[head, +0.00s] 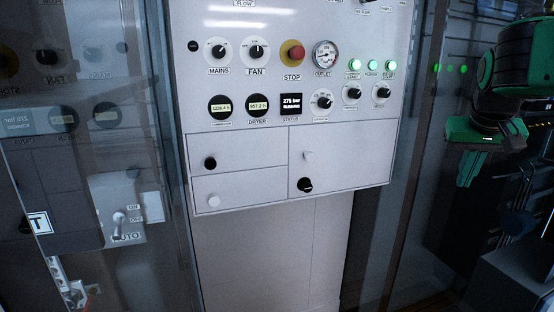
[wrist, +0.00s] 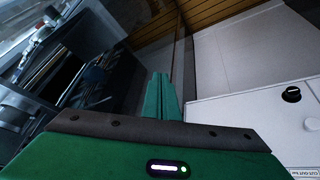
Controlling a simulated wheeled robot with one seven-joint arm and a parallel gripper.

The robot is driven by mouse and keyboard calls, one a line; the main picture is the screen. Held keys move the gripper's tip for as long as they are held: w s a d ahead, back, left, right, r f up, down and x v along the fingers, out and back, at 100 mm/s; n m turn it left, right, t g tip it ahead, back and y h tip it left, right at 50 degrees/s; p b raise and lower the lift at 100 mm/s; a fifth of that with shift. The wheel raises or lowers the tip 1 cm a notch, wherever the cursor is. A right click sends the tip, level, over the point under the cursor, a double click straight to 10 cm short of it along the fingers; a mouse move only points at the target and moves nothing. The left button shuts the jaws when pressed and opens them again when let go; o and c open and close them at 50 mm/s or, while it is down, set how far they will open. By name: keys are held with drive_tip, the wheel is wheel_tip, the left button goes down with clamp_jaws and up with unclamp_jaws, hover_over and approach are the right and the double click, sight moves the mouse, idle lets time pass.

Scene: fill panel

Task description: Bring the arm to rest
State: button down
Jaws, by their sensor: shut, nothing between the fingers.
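My green gripper (head: 462,164) hangs at the right of the head view, to the right of the panel and apart from it. In the wrist view its two green fingers (wrist: 163,88) are together, with nothing between them. The fill panel (head: 340,155) is a pale upright front with knobs, a red stop button (head: 292,53), an outlet gauge (head: 326,55) and lit green lamps (head: 354,65). Its lower doors and drawers look closed. Most of my arm is outside the head view.
A glass pane (head: 90,200) stands left of the panel, with a switch box (head: 125,215) seen there. Dark shelving with tools (head: 515,200) is at the right, behind and below my gripper. A grey box (head: 515,275) is at the lower right. Space below the panel looks clear.

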drive_tip(key=s+f+m+g+y, duration=0.1)
drive_tip(key=s+f+g, duration=0.1)
drive_tip(key=s+f, duration=0.8)
drive_tip(key=s+a+f+m+g+y, duration=0.1)
drive_tip(key=s+f+g, duration=0.1)
drive_tip(key=s+f, duration=0.7)
drive_tip(key=s, duration=0.6)
drive_tip(key=shift+s+a+f+g+y, duration=0.2)
drive_tip(key=shift+f+g+y, duration=0.15)
drive_tip(key=shift+g+y, duration=0.05)
drive_tip(key=shift+w, duration=0.15)
